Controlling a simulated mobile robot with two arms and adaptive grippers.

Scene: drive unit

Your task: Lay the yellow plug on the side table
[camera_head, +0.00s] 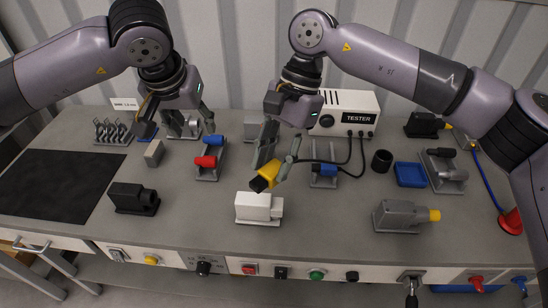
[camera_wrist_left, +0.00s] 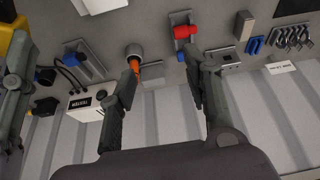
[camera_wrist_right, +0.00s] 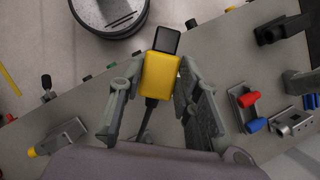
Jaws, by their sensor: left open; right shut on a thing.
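The yellow plug (camera_head: 266,173), with a black end, is held in my right gripper (camera_head: 273,165), above the bench and over a white block-shaped unit. In the right wrist view the plug (camera_wrist_right: 159,76) sits between the shut fingers, its black end pointing away and a dark cable leaving its back. My left gripper (camera_head: 178,122) is open and empty over the back left of the bench. A round grey top with a dark rim (camera_wrist_right: 128,28), perhaps the side table, shows at the top of the right wrist view. I cannot identify a side table in the head view.
The grey bench (camera_head: 180,225) carries several units. The white tester (camera_head: 345,110) stands at the back with dark cables. A white unit (camera_head: 258,207) is below the plug, a grey unit (camera_head: 398,215) to its right. A black mat (camera_head: 60,185) lies left. A blue tray (camera_head: 409,174) is at right.

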